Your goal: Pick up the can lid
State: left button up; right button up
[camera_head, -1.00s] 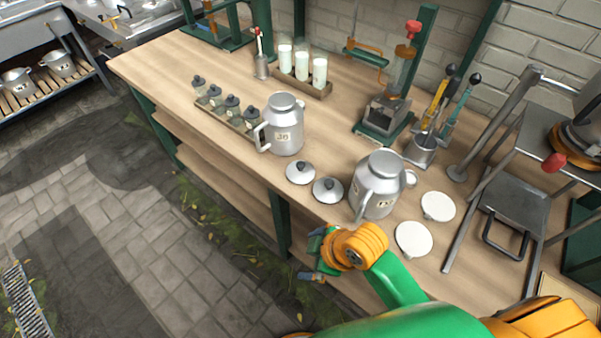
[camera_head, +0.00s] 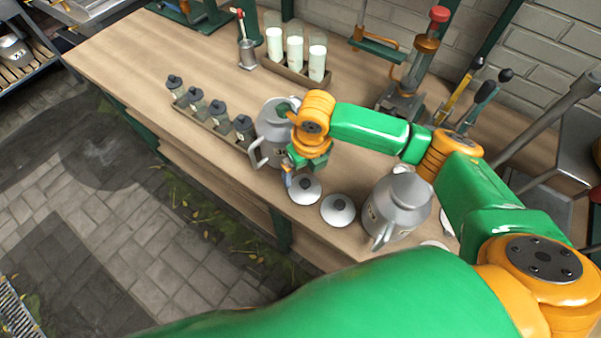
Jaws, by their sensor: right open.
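Two grey metal can lids with dark knobs lie side by side near the table's front edge: a left lid (camera_head: 305,195) and a right lid (camera_head: 338,214). A milk can (camera_head: 270,135) stands behind the left lid, partly hidden by my right gripper. A second milk can (camera_head: 398,208) stands to the right of the right lid. My right gripper (camera_head: 296,173) is open and empty, pointing down just above and behind the left lid. Whether it touches the lid or the can cannot be told. My left gripper is not in view.
A tray of small dark-capped jars (camera_head: 212,122) stands to the left. A wooden rack (camera_head: 298,77) with milk glasses is at the back. A press (camera_head: 405,95) and a tool holder stand at the back right. My arm covers much of the right side.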

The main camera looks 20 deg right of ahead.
aim_at(306, 186)
jog(key=s+f, duration=0.2)
jog(key=shift+s+a+f, duration=0.1)
jog(key=shift+s, duration=0.3)
jog(key=shift+w+f, duration=0.8)
jog(key=shift+w, duration=0.1)
jog(key=c, duration=0.3)
jog(key=shift+s+r, duration=0.2)
jog(key=shift+s, duration=0.25)
grip_shut()
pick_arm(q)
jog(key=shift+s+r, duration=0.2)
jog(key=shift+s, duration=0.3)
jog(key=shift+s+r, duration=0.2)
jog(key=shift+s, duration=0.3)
pick_arm(e)
jog(key=shift+s, duration=0.1)
